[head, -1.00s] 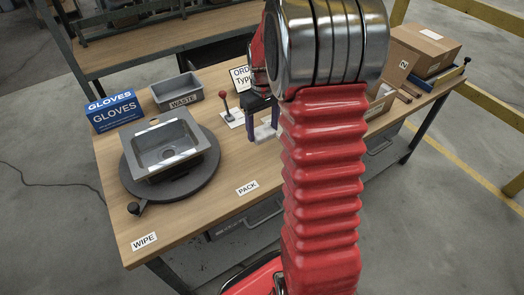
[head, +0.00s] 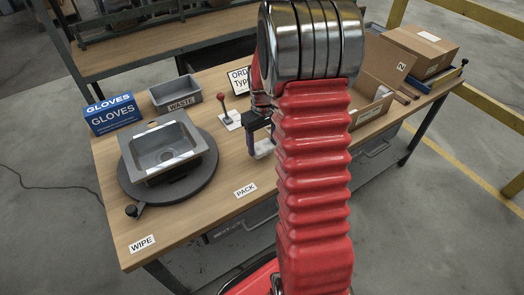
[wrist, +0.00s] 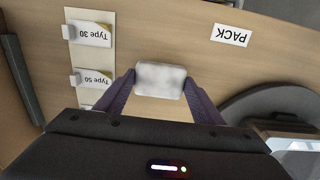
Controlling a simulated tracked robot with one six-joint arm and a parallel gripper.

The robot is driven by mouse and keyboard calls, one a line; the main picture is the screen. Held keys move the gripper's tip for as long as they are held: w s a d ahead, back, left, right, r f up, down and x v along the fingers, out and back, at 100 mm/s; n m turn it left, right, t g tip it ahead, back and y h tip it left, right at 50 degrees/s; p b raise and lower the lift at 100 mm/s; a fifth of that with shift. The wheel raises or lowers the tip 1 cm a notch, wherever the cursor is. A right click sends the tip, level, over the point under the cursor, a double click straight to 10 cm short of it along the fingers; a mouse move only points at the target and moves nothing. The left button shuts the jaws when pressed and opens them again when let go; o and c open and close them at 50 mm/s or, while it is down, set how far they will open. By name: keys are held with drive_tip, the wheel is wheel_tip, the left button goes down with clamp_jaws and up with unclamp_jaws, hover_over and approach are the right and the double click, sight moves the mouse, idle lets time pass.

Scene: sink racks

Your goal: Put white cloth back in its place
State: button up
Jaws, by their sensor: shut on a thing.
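The white cloth (wrist: 160,78) is a small folded pad between the two dark purple fingers of my gripper (wrist: 160,84) in the wrist view. My gripper is shut on it. In the head view the cloth (head: 264,149) hangs at the lower end of my gripper (head: 260,143), over the middle of the wooden table, behind the PACK label; my arm hides part of this area. The WIPE label (head: 142,243) lies at the table's front left corner, with bare wood around it.
A grey sink (head: 165,150) sits on a dark round turntable (head: 203,178) at left, with a knob at its front. Behind are a blue GLOVES box (head: 113,115), a WASTE bin (head: 177,94) and a red-knobbed lever (head: 224,107). Cardboard boxes (head: 415,45) stand at right.

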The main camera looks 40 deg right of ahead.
sight(263, 146)
drive_tip(key=shift+f, duration=0.1)
drive_tip(key=shift+f, duration=1.75)
drive_tip(key=o, duration=1)
drive_tip(key=shift+f, duration=0.1)
wheel_tip(263, 146, up, 12)
drive_tip(key=shift+f, duration=0.1)
drive_tip(key=shift+r, duration=0.25)
